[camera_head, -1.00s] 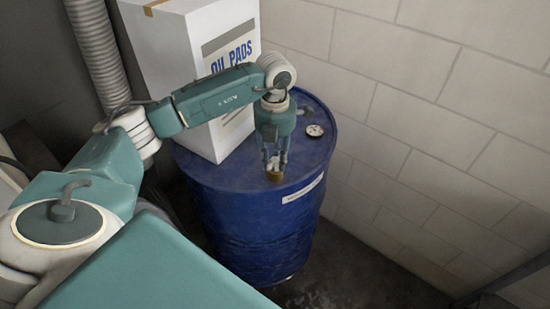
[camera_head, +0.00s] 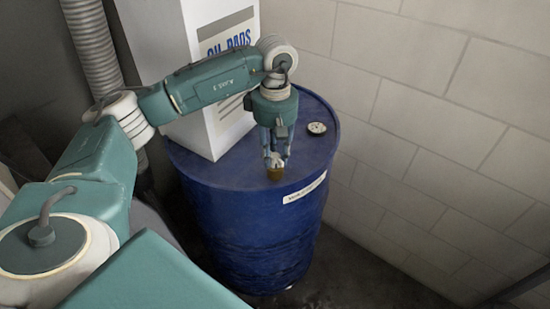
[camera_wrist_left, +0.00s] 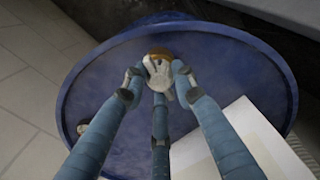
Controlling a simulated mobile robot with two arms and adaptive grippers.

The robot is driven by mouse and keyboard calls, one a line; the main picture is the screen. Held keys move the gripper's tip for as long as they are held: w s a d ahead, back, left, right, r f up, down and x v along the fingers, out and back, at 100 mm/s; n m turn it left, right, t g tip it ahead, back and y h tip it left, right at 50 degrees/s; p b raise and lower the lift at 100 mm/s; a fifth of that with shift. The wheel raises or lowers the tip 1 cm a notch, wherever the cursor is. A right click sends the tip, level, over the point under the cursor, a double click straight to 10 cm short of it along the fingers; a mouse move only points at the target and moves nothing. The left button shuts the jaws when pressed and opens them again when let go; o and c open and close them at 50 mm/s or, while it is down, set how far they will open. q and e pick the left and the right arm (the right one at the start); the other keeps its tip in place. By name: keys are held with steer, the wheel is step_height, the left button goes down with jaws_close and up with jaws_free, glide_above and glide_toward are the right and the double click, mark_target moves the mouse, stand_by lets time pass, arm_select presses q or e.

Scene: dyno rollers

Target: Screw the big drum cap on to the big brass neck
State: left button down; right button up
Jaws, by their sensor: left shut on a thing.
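The blue drum (camera_head: 250,225) stands upright near the wall. The brass neck (camera_head: 275,175) is on its top near the front edge. It also shows in the wrist view (camera_wrist_left: 160,53), partly hidden behind the cap. My left gripper (camera_head: 275,161) points down over the neck. Its fingers are shut on the pale, worn drum cap (camera_wrist_left: 158,76), which is mostly hidden by the fingers in the head view. The cap is at the neck. I cannot tell whether its thread has caught. My right gripper is not in view.
A white oil pads box (camera_head: 195,85) stands on the drum's top, left of the gripper. A small round pale fitting (camera_head: 317,128) sits on the top to the right. A block wall (camera_head: 430,120) is close behind and right. A ribbed hose (camera_head: 95,50) hangs at left.

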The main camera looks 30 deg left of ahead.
arm_select(q)
steer(key=m, duration=0.4)
steer(key=shift+m+b, duration=0.35)
steer(key=shift+m, duration=0.05)
steer(key=c, duration=1.3)
jaws_free()
steer(key=shift+r, duration=0.15)
step_height(320, 180, up, 12)
steer(key=shift+c, duration=0.5)
